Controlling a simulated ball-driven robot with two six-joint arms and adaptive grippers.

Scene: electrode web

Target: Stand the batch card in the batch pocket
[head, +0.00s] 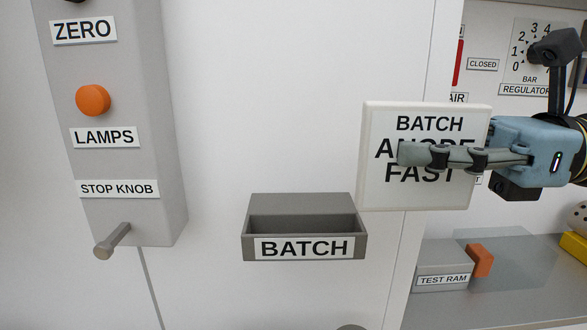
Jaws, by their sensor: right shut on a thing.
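The batch card (380,188) is a white rectangular plate with black text reading "BATCH" and "FAST", and a middle line partly covered by my finger. My right gripper (412,155) comes in from the right and is shut on the card, one finger lying across its front. The card is upright, up and to the right of the batch pocket. The batch pocket (249,252) is a grey open-topped box on the white panel, with a "BATCH" label (304,248). The part of its inside that shows looks empty. My left gripper is out of view.
A grey column at left carries an orange knob (93,100), labels and a grey stop knob (112,241). At right are a regulator dial (531,60) and a grey "TEST RAM" box (442,262) with an orange block (480,261). The panel above the pocket is clear.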

